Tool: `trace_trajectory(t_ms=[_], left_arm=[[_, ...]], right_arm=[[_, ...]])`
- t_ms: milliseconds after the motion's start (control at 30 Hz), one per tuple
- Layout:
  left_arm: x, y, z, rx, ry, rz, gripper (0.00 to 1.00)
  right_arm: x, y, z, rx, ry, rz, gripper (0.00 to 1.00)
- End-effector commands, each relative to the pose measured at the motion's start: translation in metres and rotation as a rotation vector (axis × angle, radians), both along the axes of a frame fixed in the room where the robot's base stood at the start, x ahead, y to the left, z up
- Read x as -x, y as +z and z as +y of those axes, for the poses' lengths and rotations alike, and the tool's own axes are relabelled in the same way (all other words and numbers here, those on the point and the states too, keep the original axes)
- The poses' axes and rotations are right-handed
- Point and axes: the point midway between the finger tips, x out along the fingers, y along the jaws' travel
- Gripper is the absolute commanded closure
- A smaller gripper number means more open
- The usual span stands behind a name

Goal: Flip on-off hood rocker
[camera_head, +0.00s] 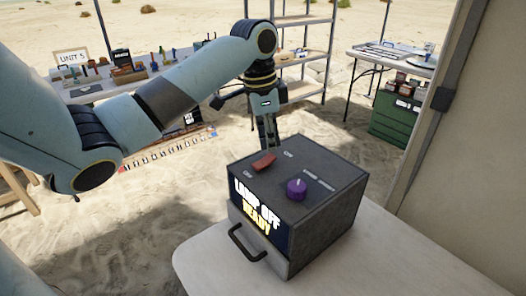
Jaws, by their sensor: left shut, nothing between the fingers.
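A dark grey box (325,217) stands on the pale table. A red rocker (264,161) sits on its top near the back left. A purple knob (296,189) is on the top toward the front. The front display (258,214) reads "LAMP OFF READY". My left gripper (270,146) points down just behind the rocker, fingers shut and empty. Its tips are close to the box's back edge; I cannot tell whether they touch the rocker. My right gripper is not in view.
The pale table (215,262) has free room left and right of the box. Behind are a cluttered table (85,91), a metal shelf (305,52) and another table with a green crate (395,118). A tent wall (440,130) rises at the right.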

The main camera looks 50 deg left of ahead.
Motion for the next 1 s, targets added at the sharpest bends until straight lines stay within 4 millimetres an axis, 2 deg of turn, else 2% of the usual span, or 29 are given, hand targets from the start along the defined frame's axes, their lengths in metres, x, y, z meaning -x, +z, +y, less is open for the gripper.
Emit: trace_trajectory(t_ms=[1000], left_arm=[[0.000, -0.016, 0.000, 0.000, 0.000, 0.000, 1.00]], right_arm=[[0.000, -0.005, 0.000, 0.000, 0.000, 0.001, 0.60]])
